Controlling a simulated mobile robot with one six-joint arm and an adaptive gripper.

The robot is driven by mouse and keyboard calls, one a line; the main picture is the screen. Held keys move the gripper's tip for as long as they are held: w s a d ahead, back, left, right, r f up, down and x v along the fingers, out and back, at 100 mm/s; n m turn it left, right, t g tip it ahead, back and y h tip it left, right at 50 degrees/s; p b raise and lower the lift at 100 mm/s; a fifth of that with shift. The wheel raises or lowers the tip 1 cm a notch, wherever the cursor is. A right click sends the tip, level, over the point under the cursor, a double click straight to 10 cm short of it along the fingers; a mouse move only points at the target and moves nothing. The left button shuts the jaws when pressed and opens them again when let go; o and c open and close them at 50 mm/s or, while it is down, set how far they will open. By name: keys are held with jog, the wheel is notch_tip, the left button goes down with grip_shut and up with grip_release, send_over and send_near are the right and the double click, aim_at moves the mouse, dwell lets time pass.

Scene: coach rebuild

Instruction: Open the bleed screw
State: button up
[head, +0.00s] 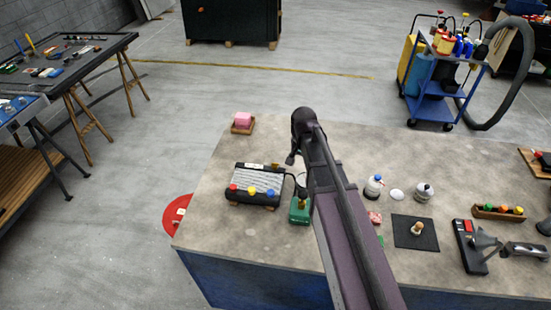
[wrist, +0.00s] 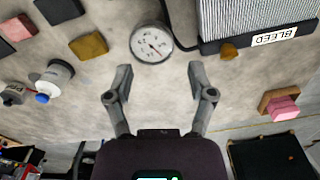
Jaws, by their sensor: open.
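The radiator (head: 257,182) is a black-framed block with a pale finned face, lying near the left end of the bench. Its white BLEED label (wrist: 274,36) shows at the upper right of the wrist view. Beside the label a small brass-coloured knob, apparently the bleed screw (wrist: 229,52), sticks out from the radiator's edge. My gripper (wrist: 158,82) is open and empty above the bench, with the screw ahead and to the right of its fingers, apart from them. In the head view my arm hides most of the gripper.
A round dial gauge (wrist: 152,43) lies just ahead of my fingers, with a dark hose between it and the radiator. A pink block on a wooden base (head: 243,121) sits at the bench's back left. A green box (head: 299,214) stands beside the radiator. Bottles (head: 374,187) stand to the right.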

aim_at(275, 165)
jog(key=w+a+r+m+p, duration=0.2)
jog(key=w+a+r+m, duration=0.1)
jog(key=w+a, duration=0.5)
jog(key=shift+w+a+r+m, duration=0.25)
jog(key=shift+w+m, duration=0.35)
jog(key=shift+w, duration=0.25)
jog(key=shift+f, duration=0.3)
notch_tip(275, 165, down, 13)
jog(key=b, duration=1.3)
jog(key=shift+f, duration=0.2)
grip_shut()
